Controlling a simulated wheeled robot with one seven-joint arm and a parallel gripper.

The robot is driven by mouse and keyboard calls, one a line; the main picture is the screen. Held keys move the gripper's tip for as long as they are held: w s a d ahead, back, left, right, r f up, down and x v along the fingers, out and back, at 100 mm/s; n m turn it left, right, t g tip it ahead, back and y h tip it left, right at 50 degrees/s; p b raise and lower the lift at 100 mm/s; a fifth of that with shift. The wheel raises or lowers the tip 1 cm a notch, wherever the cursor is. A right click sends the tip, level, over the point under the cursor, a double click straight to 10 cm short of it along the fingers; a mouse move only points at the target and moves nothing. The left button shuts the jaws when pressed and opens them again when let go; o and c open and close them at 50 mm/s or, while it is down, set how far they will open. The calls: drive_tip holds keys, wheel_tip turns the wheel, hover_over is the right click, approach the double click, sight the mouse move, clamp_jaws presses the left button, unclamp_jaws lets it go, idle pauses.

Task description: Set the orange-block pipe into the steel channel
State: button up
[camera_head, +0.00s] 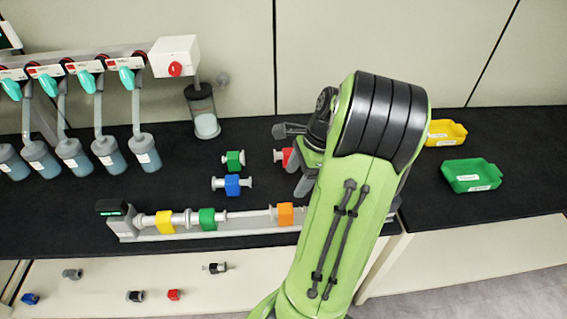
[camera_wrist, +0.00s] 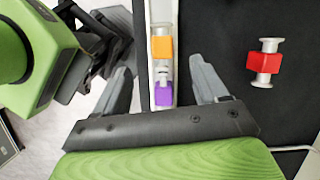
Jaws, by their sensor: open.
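The orange-block pipe (camera_head: 285,214) lies in line with the steel channel (camera_head: 247,233) near its right end. It also shows in the wrist view (camera_wrist: 163,48), between the channel's pale walls, just beyond my fingertips; I cannot tell if it sits fully down. My gripper (camera_wrist: 160,68) is open and empty above the channel, one finger on each side. A purple block (camera_wrist: 164,97) in the channel lies between the fingers, closer to the palm than the orange one.
Yellow (camera_head: 166,222) and green (camera_head: 207,219) block pipes lie in the channel. Loose green (camera_head: 234,161), blue (camera_head: 232,185) and red (camera_wrist: 264,63) block pipes lie behind it. Flasks (camera_head: 107,150) hang left. Small parts (camera_head: 174,295) lie below the counter's front.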

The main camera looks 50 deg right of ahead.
sight(287, 208)
drive_tip(key=shift+m+t, duration=0.3)
drive_tip(key=shift+m, duration=0.5)
drive_tip(key=b+x, duration=0.1)
drive_tip(key=x, duration=0.4)
drive_tip(key=s+b+x, duration=0.1)
drive_tip(key=b+x, duration=0.1)
drive_tip(key=x, duration=0.3)
drive_tip(key=d+b+x, duration=0.1)
drive_tip(key=b+x, duration=0.1)
drive_tip(key=x, duration=0.3)
drive_tip(key=shift+s+f, duration=0.1)
drive_tip(key=shift+f, duration=0.6)
drive_tip(key=c, duration=1.2)
drive_tip(key=shift+s+d, duration=0.25)
drive_tip(key=shift+p, duration=0.8)
